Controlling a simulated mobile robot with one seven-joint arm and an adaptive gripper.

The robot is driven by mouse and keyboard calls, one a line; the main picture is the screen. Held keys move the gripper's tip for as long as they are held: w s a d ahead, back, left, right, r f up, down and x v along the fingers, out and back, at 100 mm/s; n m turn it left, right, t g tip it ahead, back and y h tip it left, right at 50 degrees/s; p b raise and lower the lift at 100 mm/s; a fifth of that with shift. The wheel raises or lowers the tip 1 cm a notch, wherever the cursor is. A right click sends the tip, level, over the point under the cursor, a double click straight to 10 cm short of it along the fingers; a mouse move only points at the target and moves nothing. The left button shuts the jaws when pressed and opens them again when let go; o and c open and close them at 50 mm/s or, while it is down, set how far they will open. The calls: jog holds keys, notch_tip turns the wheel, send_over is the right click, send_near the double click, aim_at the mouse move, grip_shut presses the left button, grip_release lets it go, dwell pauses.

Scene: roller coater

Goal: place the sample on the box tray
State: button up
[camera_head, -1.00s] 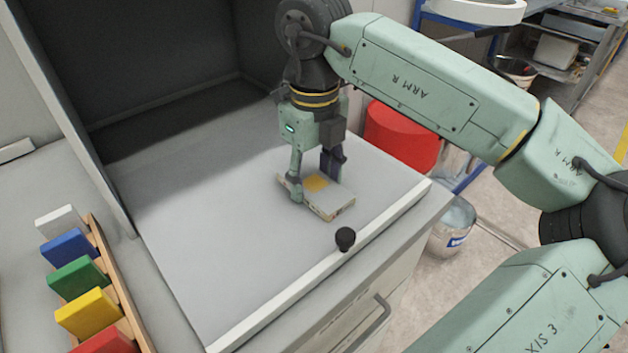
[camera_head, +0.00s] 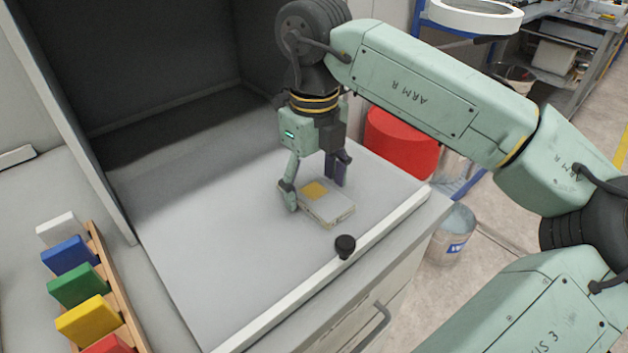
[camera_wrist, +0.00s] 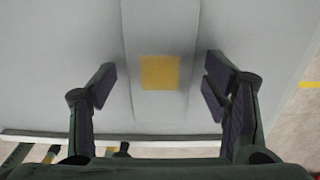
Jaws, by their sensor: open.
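The sample, a flat pale block (camera_head: 335,208) with a yellow square on its top, lies on the grey worktop inside the booth, near its front right. In the wrist view it shows as a pale strip (camera_wrist: 160,112) with the yellow square in the middle. My gripper (camera_head: 314,186) is open, low over the block, with one finger on each side. In the wrist view my gripper (camera_wrist: 160,90) shows a gap between each finger and the block. I cannot tell for sure which part is the box tray.
A white rail (camera_head: 292,298) edges the worktop, with a black knob (camera_head: 345,246) at it. A wooden rack of coloured plates (camera_head: 118,289) stands at the left. A red drum (camera_head: 400,140) and a metal bucket (camera_head: 452,236) stand beyond the right side. The worktop's left part is clear.

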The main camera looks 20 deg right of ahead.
aim_at(315, 191)
notch_tip(315, 191, up, 12)
jog(key=p, duration=0.6)
jog(key=shift+f, duration=0.1)
